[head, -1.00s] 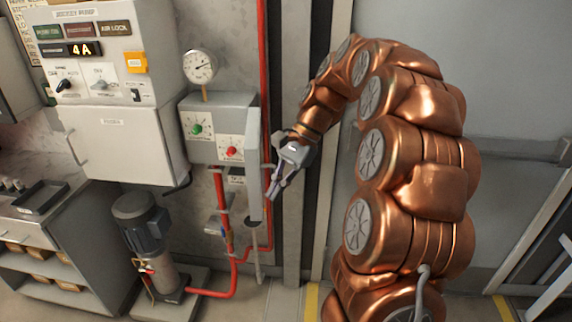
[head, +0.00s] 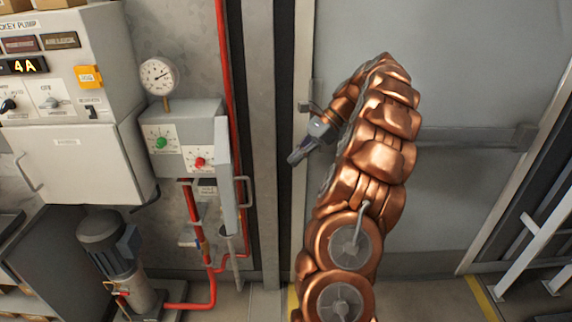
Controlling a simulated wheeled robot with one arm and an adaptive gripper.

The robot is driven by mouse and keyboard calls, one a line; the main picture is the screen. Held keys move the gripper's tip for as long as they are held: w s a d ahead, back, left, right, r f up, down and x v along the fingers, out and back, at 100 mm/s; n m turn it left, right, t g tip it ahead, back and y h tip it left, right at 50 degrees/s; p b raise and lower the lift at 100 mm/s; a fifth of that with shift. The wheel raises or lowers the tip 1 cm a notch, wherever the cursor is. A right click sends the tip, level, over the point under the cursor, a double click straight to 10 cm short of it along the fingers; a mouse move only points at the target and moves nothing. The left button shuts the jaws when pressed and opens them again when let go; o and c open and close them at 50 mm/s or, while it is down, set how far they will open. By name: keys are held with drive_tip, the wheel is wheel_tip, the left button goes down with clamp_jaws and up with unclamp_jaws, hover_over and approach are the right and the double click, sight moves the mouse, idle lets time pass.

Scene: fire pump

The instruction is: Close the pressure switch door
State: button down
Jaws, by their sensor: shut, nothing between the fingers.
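The pressure switch box (head: 181,122) is mounted on the wall, with a green knob and a red knob on its front. Its door (head: 228,185) is hinged at the box's right edge and stands open, sticking out toward me nearly edge-on. A handle (head: 246,191) shows on the door's right side. My gripper (head: 293,160) is to the right of the door, apart from it, with a clear gap between. Its fingers are together and hold nothing.
A round gauge (head: 159,76) stands on top of the box. Red pipes (head: 190,225) run below and behind it. A white control cabinet (head: 85,160) and a pump motor (head: 108,240) are at left. A large grey door with a push bar (head: 465,140) is behind my arm.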

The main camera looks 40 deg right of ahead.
drive_tip(key=a+r+b+x, duration=0.1)
drive_tip(key=r+b+x, duration=0.1)
drive_tip(key=x, duration=1)
drive_tip(key=shift+w+a, duration=0.3)
drive_tip(key=shift+a, duration=0.05)
drive_tip(key=shift+a, duration=0.1)
idle(0.5)
